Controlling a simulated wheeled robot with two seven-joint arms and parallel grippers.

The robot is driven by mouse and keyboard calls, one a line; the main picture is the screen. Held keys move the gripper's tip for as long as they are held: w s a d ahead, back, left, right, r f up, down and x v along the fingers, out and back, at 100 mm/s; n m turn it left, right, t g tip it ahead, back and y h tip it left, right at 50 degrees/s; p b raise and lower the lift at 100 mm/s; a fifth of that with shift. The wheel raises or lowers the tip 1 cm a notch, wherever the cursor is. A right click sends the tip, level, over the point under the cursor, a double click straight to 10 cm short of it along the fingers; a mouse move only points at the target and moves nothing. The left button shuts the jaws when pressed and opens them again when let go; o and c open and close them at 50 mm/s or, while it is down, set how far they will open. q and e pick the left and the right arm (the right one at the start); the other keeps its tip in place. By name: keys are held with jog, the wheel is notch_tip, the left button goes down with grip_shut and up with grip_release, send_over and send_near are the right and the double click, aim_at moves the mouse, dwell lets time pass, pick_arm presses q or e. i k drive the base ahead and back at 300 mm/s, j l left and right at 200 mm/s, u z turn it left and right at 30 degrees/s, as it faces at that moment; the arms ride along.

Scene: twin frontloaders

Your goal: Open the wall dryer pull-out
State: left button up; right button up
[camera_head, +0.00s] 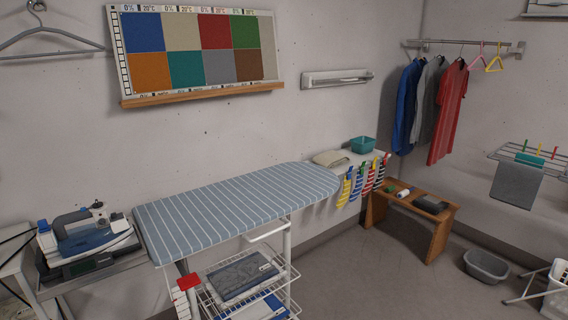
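A long, slim white unit (337,77) is fixed to the back wall, right of the colour chart. It looks like the wall dryer; its front lies close against the wall, with no rails or bars standing out. A darker slot or bar runs along its face, too small to make out well. A wire rack (533,162) with coloured pegs and a grey cloth stands out at the right edge; its mounting is partly cut off. Neither of my grippers is in view.
A striped ironing board (235,208) stands along the wall, left of and below the white unit. A shelf with hanging socks (362,183), a wooden bench (410,215) and a grey basin (486,266) are to the right. The floor (380,285) in front is mostly clear.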

aim_at(314, 82)
jog(key=i+l+z, duration=0.2)
jog(key=i+z, duration=0.15)
jog(key=i, duration=0.15)
jog(key=i+z, duration=0.35)
jog(key=i, duration=0.2)
jog(key=i+z, duration=0.4)
jog(key=i, duration=0.15)
